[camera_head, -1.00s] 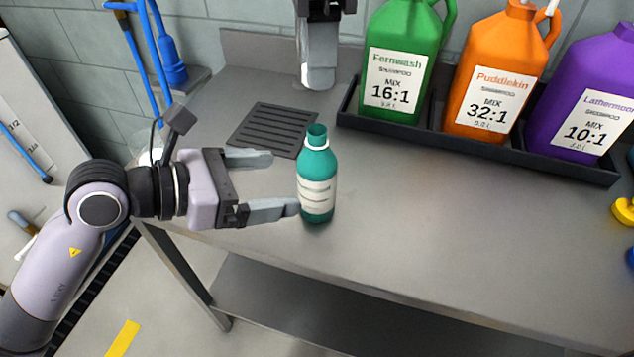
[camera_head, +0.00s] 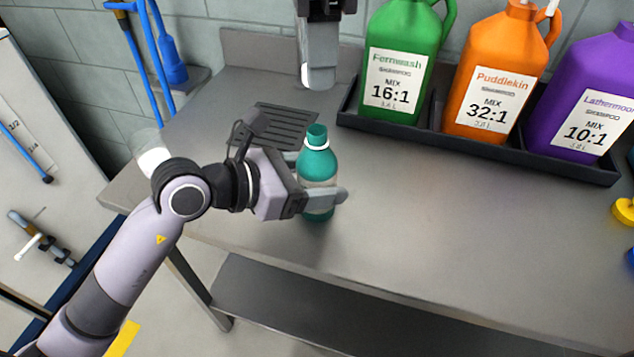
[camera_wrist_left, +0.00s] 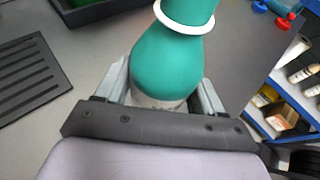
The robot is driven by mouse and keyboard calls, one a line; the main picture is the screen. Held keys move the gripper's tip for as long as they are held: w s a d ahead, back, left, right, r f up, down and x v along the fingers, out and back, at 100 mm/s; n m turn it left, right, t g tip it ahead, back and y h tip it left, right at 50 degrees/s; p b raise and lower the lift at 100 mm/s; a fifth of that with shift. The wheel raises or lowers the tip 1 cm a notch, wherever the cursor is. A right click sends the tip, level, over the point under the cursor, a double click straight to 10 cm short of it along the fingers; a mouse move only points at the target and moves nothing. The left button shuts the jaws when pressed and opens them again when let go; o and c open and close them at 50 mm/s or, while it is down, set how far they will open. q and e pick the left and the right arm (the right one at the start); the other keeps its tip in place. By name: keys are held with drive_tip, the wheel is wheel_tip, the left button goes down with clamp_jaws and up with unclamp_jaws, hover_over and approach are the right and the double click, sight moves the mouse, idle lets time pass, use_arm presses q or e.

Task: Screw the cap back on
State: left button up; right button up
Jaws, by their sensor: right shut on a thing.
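The teal bottle (camera_head: 319,164) stands upright on the steel table, with a pale label, a white ring below its neck and no cap on top. It also shows in the left wrist view (camera_wrist_left: 168,62). My left gripper (camera_head: 325,186) is around the bottle's body, one finger on each side. In the left wrist view the fingers (camera_wrist_left: 162,88) look slightly apart from it, so the jaws appear open.
A black tray (camera_head: 428,137) at the back holds green (camera_head: 405,35), orange (camera_head: 500,50) and purple (camera_head: 590,80) shampoo jugs. A dark slotted grate (camera_head: 285,122) lies behind the bottle.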

use_arm(q)
drive_tip(key=c, duration=1)
drive_tip(key=shift+o, duration=0.2)
use_arm(e)
drive_tip(key=shift+f, duration=2.55)
drive_tip(key=shift+f, duration=0.85)
drive_tip(key=shift+f, duration=0.6)
